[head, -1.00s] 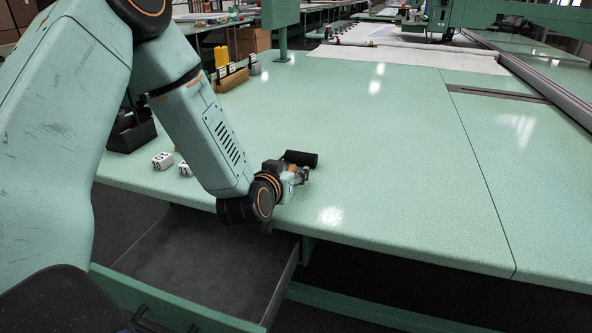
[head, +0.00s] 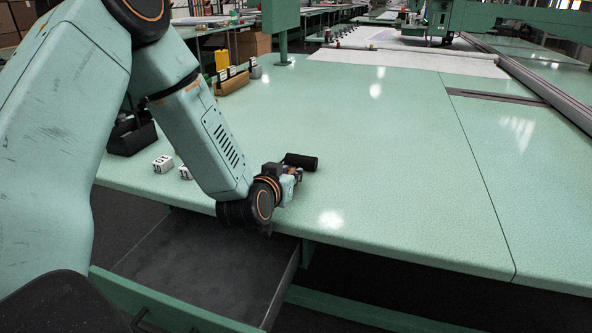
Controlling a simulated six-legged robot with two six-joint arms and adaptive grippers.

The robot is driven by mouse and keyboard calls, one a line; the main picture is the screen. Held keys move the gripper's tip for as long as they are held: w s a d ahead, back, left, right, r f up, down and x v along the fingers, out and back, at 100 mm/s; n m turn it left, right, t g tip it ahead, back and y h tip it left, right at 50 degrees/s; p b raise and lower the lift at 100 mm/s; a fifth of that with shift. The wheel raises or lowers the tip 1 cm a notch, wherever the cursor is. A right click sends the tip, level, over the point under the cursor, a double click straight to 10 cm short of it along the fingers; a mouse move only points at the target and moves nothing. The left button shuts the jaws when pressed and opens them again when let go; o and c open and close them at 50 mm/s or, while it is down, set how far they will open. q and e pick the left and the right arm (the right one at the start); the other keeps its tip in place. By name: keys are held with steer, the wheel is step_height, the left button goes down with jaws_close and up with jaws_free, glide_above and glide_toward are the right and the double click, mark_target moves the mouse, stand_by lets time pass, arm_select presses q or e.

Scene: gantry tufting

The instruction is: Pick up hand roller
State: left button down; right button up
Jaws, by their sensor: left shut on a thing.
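The hand roller (head: 301,161) shows as a dark cylinder at the front part of the green table (head: 400,170). My left gripper (head: 293,174) is low over the table, right at the near side of the roller. It is shut on the roller's handle, which is mostly hidden by the gripper and wrist. The roller's dark cylinder lies at or very close to the table top; I cannot tell whether it touches. My right gripper is not in view.
Small white numbered blocks (head: 163,163) and a black bin (head: 131,133) are at the table's left edge. A wooden holder (head: 232,82) with a yellow object (head: 221,58) stands farther back. An open drawer (head: 200,265) is below the front edge. The table's middle is clear.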

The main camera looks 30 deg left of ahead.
arm_select(q)
steer(key=shift+r, duration=0.15)
step_height(320, 180, up, 10)
steer(key=p, duration=0.4)
steer(key=shift+f, duration=0.2)
